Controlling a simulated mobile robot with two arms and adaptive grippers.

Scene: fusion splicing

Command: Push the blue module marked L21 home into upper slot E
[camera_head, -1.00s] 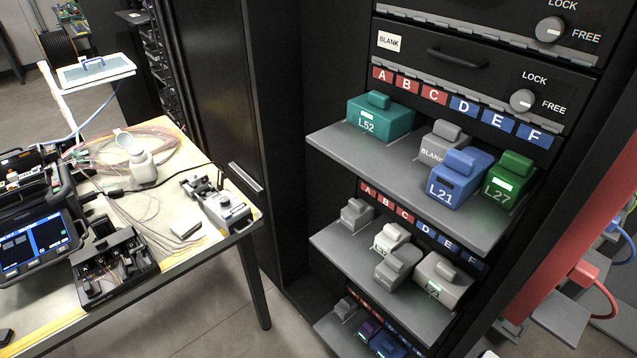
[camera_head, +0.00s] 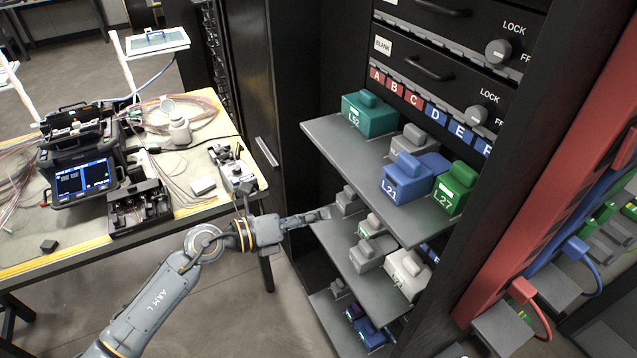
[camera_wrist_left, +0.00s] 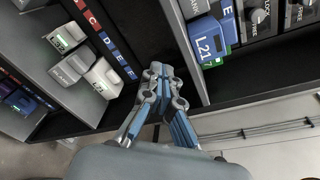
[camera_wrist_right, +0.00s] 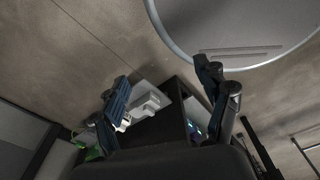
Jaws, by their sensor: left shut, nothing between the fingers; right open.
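The blue module L21 (camera_head: 402,182) sits on the upper shelf (camera_head: 345,140), below the D–E labels, its front near the shelf's front edge. The E label (camera_head: 461,132) is on the rail behind it. L21 also shows in the left wrist view (camera_wrist_left: 209,44), right of the fingers. My left gripper (camera_head: 322,213) is shut and empty, left of L21 and lower, near the left end of the middle shelf; its closed fingers show in the left wrist view (camera_wrist_left: 160,72). My right gripper (camera_wrist_right: 163,84) is open and empty, seen only in its wrist view.
Green L27 (camera_head: 456,188) stands close to L21's right. A grey module (camera_head: 408,141) is behind to the left, and teal L52 (camera_head: 370,114) is farther left. The middle shelf (camera_head: 340,240) holds several grey modules. A workbench (camera_head: 85,235) with a splicer stands left.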

